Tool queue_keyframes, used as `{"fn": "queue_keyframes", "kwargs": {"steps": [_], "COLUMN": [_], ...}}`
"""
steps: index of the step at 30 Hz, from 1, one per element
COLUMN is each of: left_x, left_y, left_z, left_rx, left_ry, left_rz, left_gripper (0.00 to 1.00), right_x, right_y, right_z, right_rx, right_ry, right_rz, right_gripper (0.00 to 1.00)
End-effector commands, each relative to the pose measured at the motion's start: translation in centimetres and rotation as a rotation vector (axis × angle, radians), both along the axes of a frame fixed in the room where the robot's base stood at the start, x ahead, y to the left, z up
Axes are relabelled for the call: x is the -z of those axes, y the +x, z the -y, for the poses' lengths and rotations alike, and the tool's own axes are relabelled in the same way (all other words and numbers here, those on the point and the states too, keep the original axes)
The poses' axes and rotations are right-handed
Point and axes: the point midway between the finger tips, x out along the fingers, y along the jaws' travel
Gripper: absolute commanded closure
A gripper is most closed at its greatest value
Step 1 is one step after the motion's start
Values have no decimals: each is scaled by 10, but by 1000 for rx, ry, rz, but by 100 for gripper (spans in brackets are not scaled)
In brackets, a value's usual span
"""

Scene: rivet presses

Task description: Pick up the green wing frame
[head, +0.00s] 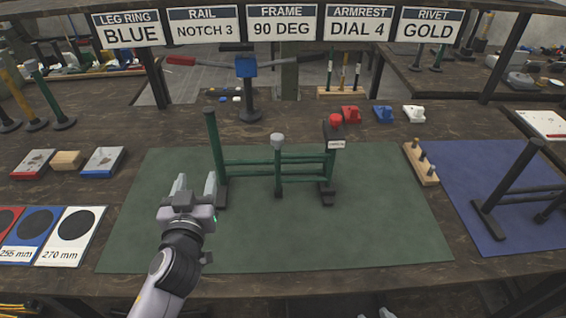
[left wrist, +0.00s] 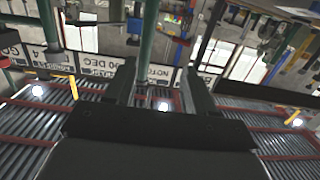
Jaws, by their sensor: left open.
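The green wing frame (head: 217,150) stands upright on the green mat (head: 350,235), with a tall green left post, a shorter grey-capped middle post, green rails and a dark right post with a red knob. My left gripper (head: 195,184) is open and empty, just left of and in front of the left post, apart from it in the head view. In the left wrist view, my left gripper's open fingers (left wrist: 160,90) show with a green post (left wrist: 149,35) appearing between them; contact cannot be told. At the bottom edge of the head view, small grey tips, likely my right gripper (head: 375,313), barely show.
A wooden peg block (head: 422,165) stands at the mat's right edge. A dark frame (head: 510,185) stands on the blue mat (head: 460,185). Red, blue and white parts sit behind the green mat. Blocks and size cards (head: 70,235) lie left. The mat's front is clear.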

Motion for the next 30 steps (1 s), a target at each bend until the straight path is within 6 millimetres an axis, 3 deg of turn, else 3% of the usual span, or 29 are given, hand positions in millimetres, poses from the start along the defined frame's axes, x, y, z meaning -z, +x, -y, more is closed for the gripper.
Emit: {"fn": "queue_keyframes", "kwargs": {"steps": [7,19,30], "left_x": [-21,-23,-24], "left_y": [16,69,90], "left_z": [21,21,21], "left_rx": [25,24,24], "left_ry": [16,18,19], "left_rz": [76,79,79], "left_gripper": [46,46,46], "right_x": [0,0,0], "right_y": [0,0,0], "right_z": [0,0,0], "right_rx": [0,0,0], "right_ry": [0,0,0], "right_rz": [0,0,0], "right_gripper": [57,57,57]}}
